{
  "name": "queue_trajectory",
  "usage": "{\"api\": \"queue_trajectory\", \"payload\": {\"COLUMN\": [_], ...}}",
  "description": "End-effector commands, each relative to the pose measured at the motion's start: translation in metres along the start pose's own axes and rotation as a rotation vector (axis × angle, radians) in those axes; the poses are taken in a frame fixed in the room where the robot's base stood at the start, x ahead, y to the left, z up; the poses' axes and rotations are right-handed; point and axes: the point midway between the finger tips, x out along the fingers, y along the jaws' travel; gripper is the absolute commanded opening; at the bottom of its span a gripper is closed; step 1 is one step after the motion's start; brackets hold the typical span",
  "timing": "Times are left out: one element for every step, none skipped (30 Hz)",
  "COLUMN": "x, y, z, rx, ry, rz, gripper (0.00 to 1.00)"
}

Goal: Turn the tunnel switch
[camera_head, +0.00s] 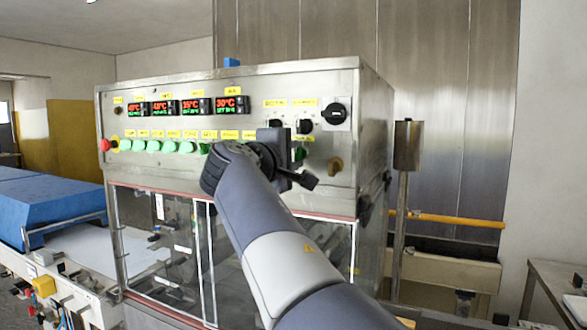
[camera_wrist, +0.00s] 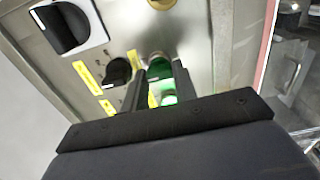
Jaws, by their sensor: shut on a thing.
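A green switch (camera_head: 299,153) sits on the right part of the steel control panel, below a row of black knobs. In the wrist view the green switch (camera_wrist: 159,68) shows between my two fingers, with a green glow nearer the palm. My gripper (camera_wrist: 157,88) is shut on it. In the head view my gripper (camera_head: 289,158) is at the panel face, and my wrist hides part of the panel. The yellow labels are too small to read, so I cannot tell by name which one is the tunnel switch.
A large black rotary knob (camera_head: 335,113), a smaller black knob (camera_head: 305,126) and a brass-coloured knob (camera_head: 335,164) are close to my gripper. Several green buttons (camera_head: 154,146) and a red button (camera_head: 105,145) line the left. Glass doors (camera_head: 165,240) lie below. A post (camera_head: 403,190) stands right.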

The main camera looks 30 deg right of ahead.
Motion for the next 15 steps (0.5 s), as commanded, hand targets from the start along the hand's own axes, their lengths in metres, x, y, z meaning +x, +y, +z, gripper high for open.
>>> {"api": "queue_trajectory", "payload": {"x": [0.0003, 0.0004, 0.0004, 0.0004, 0.0004, 0.0003, 0.0003, 0.0003, 0.0002, 0.0002, 0.0003, 0.0003, 0.0003, 0.0004, 0.0005], "y": [-0.0052, -0.0053, -0.0049, -0.0049, -0.0049, -0.0045, -0.0045, -0.0044, -0.0039, -0.0038, -0.0038, -0.0035, -0.0033, -0.0033, -0.0033], "z": [-0.0005, -0.0006, -0.0005, -0.0005, -0.0005, -0.0004, -0.0004, -0.0003, -0.0001, -0.0001, -0.0001, -0.0002, -0.0002, -0.0003, -0.0005], "rx": [0.047, 0.074, 0.111, 0.139, 0.166, 0.202, 0.229, 0.253, 0.286, 0.309, 0.331, 0.361, 0.38, 0.4, 0.423], "ry": [0.0, 0.0, 0.0, 0.0, -0.001, -0.001, -0.001, -0.001, -0.001, -0.001, -0.002, -0.001, -0.001, -0.001, -0.001], "rz": [-0.001, -0.001, -0.001, -0.001, -0.001, -0.001, -0.002, -0.002, -0.002, -0.001, -0.002, -0.002, -0.002, -0.002, -0.003], "gripper": [0.04, 0.04, 0.04, 0.04, 0.04, 0.04, 0.04, 0.04, 0.04, 0.04, 0.04, 0.04, 0.04, 0.04, 0.04]}}
